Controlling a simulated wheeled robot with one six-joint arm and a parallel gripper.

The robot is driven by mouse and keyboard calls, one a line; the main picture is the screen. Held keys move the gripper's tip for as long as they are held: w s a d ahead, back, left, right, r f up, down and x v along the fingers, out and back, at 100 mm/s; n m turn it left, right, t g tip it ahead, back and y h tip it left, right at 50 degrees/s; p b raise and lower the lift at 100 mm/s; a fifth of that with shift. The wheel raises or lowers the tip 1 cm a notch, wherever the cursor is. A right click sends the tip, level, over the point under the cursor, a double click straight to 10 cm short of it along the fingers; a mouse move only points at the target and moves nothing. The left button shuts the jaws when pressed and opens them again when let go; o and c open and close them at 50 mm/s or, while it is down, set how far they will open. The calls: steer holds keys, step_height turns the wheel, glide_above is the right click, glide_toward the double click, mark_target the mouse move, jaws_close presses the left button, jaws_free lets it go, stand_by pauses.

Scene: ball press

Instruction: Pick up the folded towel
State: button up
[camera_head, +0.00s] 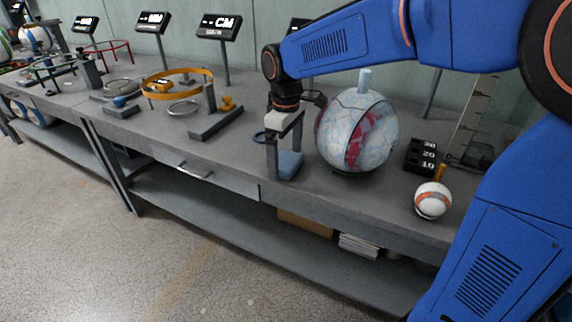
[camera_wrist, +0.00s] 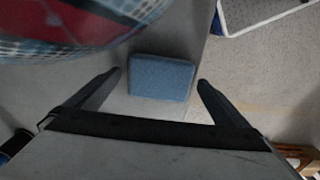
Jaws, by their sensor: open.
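The folded towel (camera_head: 289,164) is a small blue-grey pad lying flat on the grey workbench near its front edge. In the wrist view the towel (camera_wrist: 162,77) lies between and just beyond my two fingertips. My gripper (camera_head: 283,158) points down over the bench beside the towel, with its fingers apart. The wrist view shows my gripper (camera_wrist: 160,80) open, with nothing held between the fingers. In the head view one finger partly covers the towel's left side.
A large white, blue and red ball (camera_head: 385,135) stands close to the right of the towel. A small white and orange ball (camera_head: 433,200) is farther right, near a black number block (camera_head: 421,155). Ring stands, including an orange ring (camera_head: 177,83), stand to the left. A shelf (camera_head: 225,215) runs below.

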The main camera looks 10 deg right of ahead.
steer(key=c, duration=1.1)
steer(key=shift+r, duration=0.1)
